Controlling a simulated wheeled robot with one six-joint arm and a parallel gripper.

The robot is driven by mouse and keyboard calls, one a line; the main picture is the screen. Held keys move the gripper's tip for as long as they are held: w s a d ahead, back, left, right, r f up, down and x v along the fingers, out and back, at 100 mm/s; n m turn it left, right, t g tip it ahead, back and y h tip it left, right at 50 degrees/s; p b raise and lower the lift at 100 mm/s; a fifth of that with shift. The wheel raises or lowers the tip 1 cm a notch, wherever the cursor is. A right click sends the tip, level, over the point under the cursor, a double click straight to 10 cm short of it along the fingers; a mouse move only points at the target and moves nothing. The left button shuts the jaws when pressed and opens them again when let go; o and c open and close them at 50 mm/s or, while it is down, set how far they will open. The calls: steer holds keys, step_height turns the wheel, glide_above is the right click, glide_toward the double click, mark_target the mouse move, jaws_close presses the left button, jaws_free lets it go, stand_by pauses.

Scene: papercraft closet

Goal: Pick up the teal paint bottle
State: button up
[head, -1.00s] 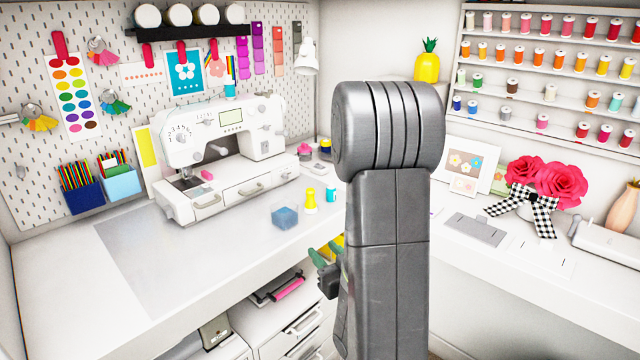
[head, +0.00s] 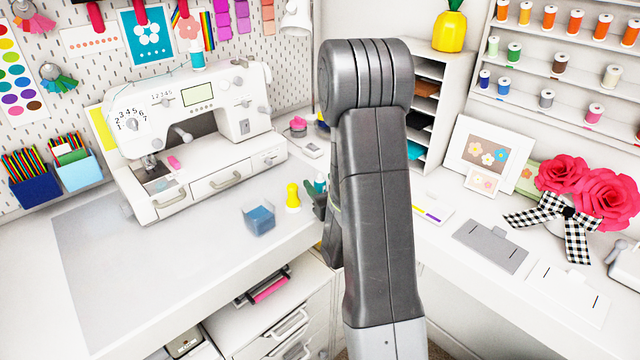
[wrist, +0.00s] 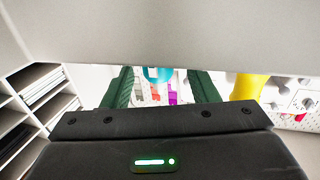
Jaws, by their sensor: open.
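The teal paint bottle (head: 320,181) stands on the white desk, right of a yellow bottle (head: 293,198); my gripper and arm partly hide it in the head view. In the wrist view, the lower edge of the teal bottle (wrist: 157,74) shows between the fingertips, and the yellow bottle (wrist: 248,88) is outside them to the right. My gripper (head: 312,203) is open, with dark green fingers, low at the desk's front edge. In the wrist view, the gripper (wrist: 160,80) has its fingers apart on either side of the teal bottle. I cannot tell whether they touch it.
A white sewing machine (head: 190,135) stands behind. A cubby shelf (head: 432,72) is at the right. The desk's left front (head: 150,260) is clear.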

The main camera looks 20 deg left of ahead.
mark_target(317, 178)
steer(key=shift+p+x, duration=0.5)
steer(key=shift+x, duration=1.35)
steer(key=shift+d+f, duration=0.1)
steer(key=c, duration=1)
steer(key=shift+r+b, duration=0.5)
steer(key=shift+r, duration=4.5)
steer(key=shift+o, duration=1)
jaws_close()
